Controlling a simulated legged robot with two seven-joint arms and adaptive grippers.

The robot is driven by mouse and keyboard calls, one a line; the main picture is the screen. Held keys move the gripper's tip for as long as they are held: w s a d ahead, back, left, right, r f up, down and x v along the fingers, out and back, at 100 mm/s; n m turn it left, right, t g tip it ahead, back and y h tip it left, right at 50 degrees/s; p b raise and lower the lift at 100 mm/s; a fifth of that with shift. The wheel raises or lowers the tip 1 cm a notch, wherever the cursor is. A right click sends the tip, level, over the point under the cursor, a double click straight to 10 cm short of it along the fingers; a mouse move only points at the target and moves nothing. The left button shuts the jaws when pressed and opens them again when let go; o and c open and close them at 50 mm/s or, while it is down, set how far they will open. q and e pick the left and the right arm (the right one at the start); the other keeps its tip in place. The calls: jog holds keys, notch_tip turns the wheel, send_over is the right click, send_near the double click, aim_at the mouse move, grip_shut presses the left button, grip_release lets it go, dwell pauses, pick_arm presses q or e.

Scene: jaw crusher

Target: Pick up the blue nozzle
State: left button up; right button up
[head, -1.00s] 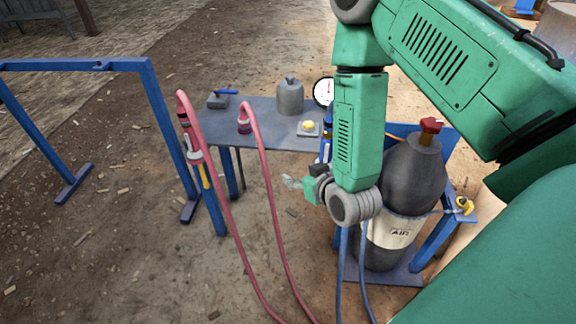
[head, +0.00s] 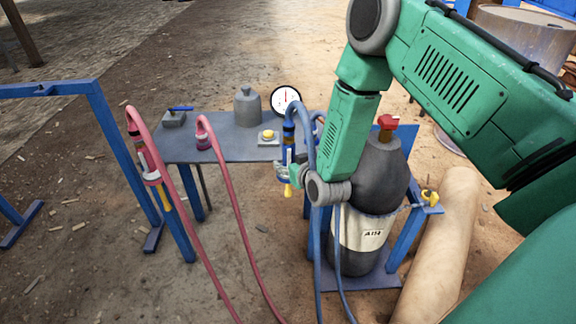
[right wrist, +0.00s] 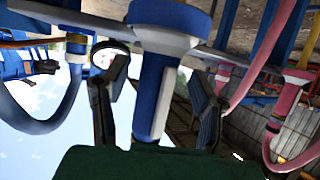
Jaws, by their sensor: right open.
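The blue nozzle (head: 289,135) has a blue top, a pale body and a yellow lower end. It hangs upright at the right end of the grey table, on a blue hose. My right gripper (head: 283,171) is at the nozzle's lower part, partly covering it. In the right wrist view the blue and white nozzle body (right wrist: 152,85) stands between the two spread fingers of my right gripper (right wrist: 155,72). The fingers are open, and gaps show on both sides of the nozzle. My left gripper is not in view.
A red-hosed nozzle (head: 151,170) hangs left, and another red hose (head: 228,195) loops near it. The grey table (head: 226,145) bears a grey canister (head: 247,107) and a yellow button box (head: 268,137). A gauge (head: 285,100) and a dark AIR cylinder (head: 376,180) are close to my right arm.

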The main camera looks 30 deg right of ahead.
jog(key=shift+x, duration=0.75)
jog(key=shift+d, duration=0.1)
jog(key=shift+d, duration=0.1)
jog(key=c, duration=0.3)
grip_shut()
jog(key=shift+r, duration=0.2)
notch_tip(320, 180, up, 17)
jog(key=p, duration=0.4)
jog(key=shift+r+p, duration=0.15)
jog(key=shift+p, duration=0.2)
notch_tip(320, 180, up, 14)
jog(key=p, duration=1.1)
jog(key=shift+p, duration=0.3)
